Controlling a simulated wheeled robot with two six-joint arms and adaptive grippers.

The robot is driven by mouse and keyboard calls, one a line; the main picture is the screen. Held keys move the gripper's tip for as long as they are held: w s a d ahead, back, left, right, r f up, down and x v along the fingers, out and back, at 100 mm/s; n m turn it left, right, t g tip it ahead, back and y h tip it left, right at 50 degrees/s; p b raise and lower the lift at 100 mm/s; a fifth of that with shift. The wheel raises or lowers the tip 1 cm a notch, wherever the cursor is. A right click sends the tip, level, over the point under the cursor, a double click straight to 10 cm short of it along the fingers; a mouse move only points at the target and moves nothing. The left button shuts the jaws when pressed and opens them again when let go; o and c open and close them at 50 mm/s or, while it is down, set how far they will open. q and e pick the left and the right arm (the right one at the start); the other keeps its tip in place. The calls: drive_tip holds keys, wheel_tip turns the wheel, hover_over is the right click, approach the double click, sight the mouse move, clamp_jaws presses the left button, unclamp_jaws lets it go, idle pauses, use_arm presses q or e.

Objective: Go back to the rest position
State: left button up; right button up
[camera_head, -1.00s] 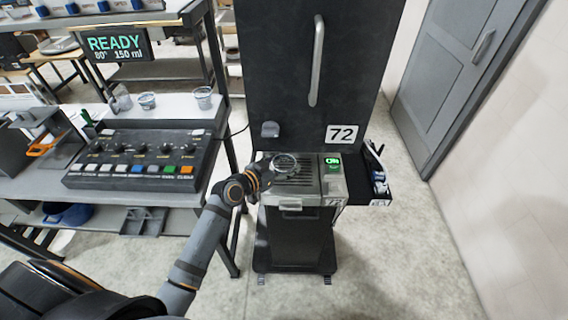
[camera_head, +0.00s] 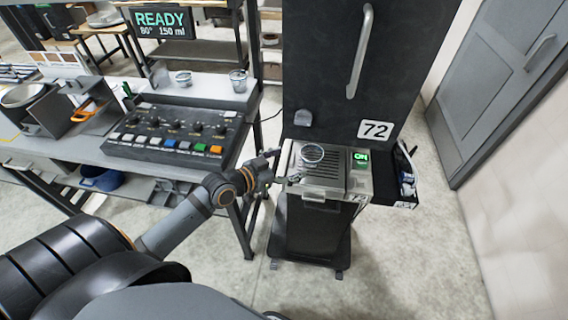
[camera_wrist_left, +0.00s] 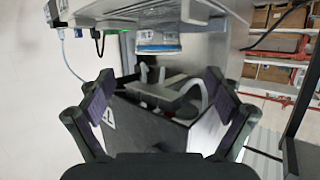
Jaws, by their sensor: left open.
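My left gripper (camera_head: 281,168) is open and empty at the left front edge of the dispenser's grated top in the head view. In the left wrist view its two fingers (camera_wrist_left: 160,112) stand wide apart with nothing between them. A clear cup (camera_head: 312,153) stands on the grated top (camera_head: 335,178) of the dispenser numbered 72, apart from the fingers. In the left wrist view a cup (camera_wrist_left: 157,40) shows beyond the fingers, near the top. A green "ON" display (camera_head: 361,158) is lit beside the grate. My right gripper is not in view.
A control panel (camera_head: 170,135) with coloured buttons lies on the bench at left, under a "READY" screen (camera_head: 163,22). Cups (camera_head: 238,80) stand behind it. A side bin (camera_head: 404,175) is right of the dispenser. Floor (camera_head: 420,260) at front right is clear.

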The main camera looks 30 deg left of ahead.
use_arm(q)
drive_tip(key=shift+v, duration=1.05)
